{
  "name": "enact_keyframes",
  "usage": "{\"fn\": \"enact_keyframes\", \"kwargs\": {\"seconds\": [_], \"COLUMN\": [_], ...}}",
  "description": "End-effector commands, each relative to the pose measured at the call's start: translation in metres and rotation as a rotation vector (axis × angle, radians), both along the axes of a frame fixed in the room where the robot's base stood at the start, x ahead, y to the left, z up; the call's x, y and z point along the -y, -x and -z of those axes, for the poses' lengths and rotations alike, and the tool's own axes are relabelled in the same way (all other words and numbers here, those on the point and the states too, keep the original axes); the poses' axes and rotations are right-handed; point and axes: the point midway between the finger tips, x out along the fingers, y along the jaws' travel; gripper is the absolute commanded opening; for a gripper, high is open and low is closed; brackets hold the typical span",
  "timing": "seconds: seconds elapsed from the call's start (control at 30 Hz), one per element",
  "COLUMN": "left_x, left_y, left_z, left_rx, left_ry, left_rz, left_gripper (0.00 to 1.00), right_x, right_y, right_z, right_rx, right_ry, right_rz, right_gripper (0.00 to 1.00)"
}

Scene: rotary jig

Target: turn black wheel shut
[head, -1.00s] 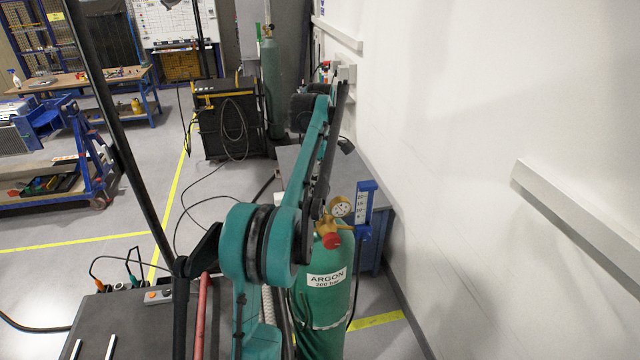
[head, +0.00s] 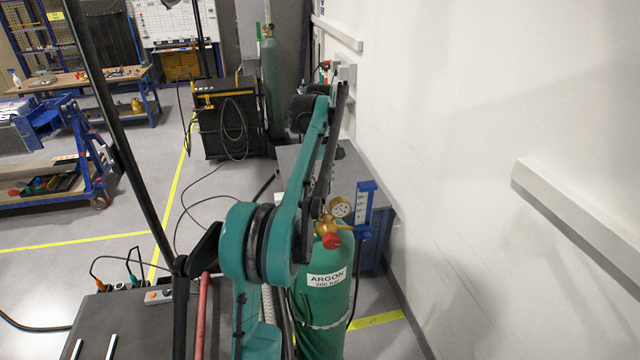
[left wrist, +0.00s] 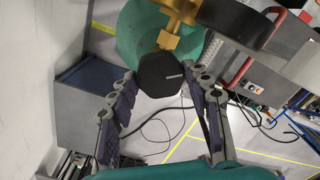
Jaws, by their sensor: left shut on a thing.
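The black wheel (left wrist: 162,75) shows in the left wrist view at the end of a brass valve (left wrist: 178,22) on a green cylinder (left wrist: 140,32). A pale mark is on the wheel's face. My left gripper (left wrist: 160,78) is shut on the wheel, one finger at each side. In the head view the green argon cylinder (head: 322,305) stands upright beside my teal arm, with its brass valve, round gauge (head: 340,207) and red cap (head: 331,241) near the top. There the arm hides the black wheel and my left gripper. My right gripper is not in view.
A white wall (head: 450,130) runs close along the right. A grey bench (head: 340,165) is behind the cylinder. A black welding machine (head: 230,120) with cables stands farther back. Open floor lies to the left.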

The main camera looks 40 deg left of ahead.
Motion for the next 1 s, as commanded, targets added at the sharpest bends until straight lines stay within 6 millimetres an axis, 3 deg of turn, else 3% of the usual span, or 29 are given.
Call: {"fn": "enact_keyframes", "kwargs": {"seconds": [1.0], "left_x": [-0.0003], "left_y": [-0.0001], "left_z": [-0.0009], "left_rx": [0.001], "left_ry": [-0.002], "left_rz": [0.965], "left_gripper": [0.2], "right_x": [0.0], "right_y": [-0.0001], "right_z": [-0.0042], "right_rx": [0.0], "right_ry": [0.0], "right_rz": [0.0], "right_gripper": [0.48]}}
